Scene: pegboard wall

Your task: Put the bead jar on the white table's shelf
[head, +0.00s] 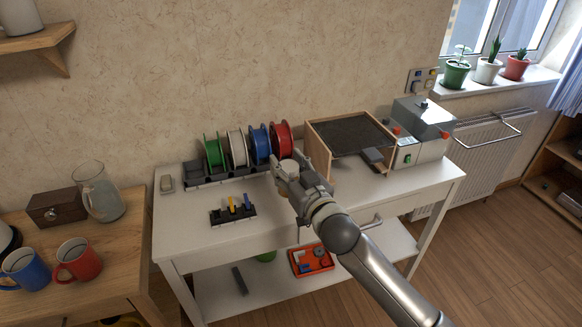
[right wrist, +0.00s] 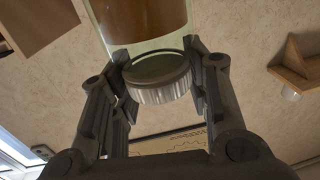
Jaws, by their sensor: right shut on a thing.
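My right gripper (head: 291,176) is shut on a jar above the white table (head: 184,225). In the right wrist view, its fingers (right wrist: 160,82) close on both sides of the jar's ribbed metal lid (right wrist: 160,88). The jar (right wrist: 138,20) has a clear glass body with brown contents, cut off by the top of that view. I take it for the bead jar; separate beads cannot be made out. In the head view most of the jar is hidden by the gripper. The table's lower shelf (head: 212,301) is partly visible under the tabletop. My left gripper is not in view.
A red tray (head: 311,259) and a dark bar (head: 240,281) lie on the lower shelf. The tabletop holds spools (head: 237,148), a small tool rack (head: 232,213), an open wooden box (head: 318,152) and a grey machine (head: 420,133). The tabletop's front left is clear.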

